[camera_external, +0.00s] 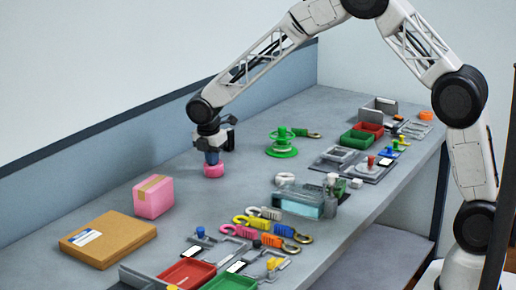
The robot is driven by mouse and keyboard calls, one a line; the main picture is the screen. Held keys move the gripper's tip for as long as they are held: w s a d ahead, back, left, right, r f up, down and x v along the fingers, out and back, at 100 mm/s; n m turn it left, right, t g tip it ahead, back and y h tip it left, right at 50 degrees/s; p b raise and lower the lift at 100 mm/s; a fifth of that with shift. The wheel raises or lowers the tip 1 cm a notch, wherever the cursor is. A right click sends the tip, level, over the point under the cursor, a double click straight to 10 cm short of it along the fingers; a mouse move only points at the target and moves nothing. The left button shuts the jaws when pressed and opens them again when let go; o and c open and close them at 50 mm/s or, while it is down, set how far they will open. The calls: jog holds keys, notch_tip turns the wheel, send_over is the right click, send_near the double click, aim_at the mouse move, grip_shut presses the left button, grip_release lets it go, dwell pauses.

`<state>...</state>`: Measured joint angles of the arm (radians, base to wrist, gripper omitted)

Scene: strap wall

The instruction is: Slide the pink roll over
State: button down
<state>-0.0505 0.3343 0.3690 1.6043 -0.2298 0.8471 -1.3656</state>
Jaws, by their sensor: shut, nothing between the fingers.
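The pink roll (214,171) is a small, short cylinder on the grey bench, left of the middle of the picture. My gripper (212,158) is directly above it, pointing down, with its tip at or very near the roll's top. The fingers are shut and hold nothing. They are small here and partly hidden by the wrist, so I cannot tell whether they touch the roll or reach into it.
A pink box (153,197) and a flat cardboard box (108,239) lie to the left. A green spool (281,145) stands to the right. Straps with hooks (266,226), a clear teal case (300,203) and trays (187,274) fill the front. Bench around the roll is clear.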

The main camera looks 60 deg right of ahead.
jog(key=a, duration=0.4)
jog(key=a+f, duration=0.1)
jog(key=a, duration=0.4)
jog(key=s+a+f, duration=0.1)
jog(key=a, duration=0.4)
jog(key=shift+a, duration=0.1)
jog(key=shift+r, duration=0.2)
jog(key=shift+w+r, duration=0.2)
jog(key=shift+r, duration=0.6)
jog(key=shift+r, duration=0.1)
jog(key=shift+w+r, duration=0.1)
jog(key=shift+r, duration=0.2)
notch_tip(320, 180, up, 7)
jog(key=a, duration=0.1)
jog(key=shift+a, duration=0.1)
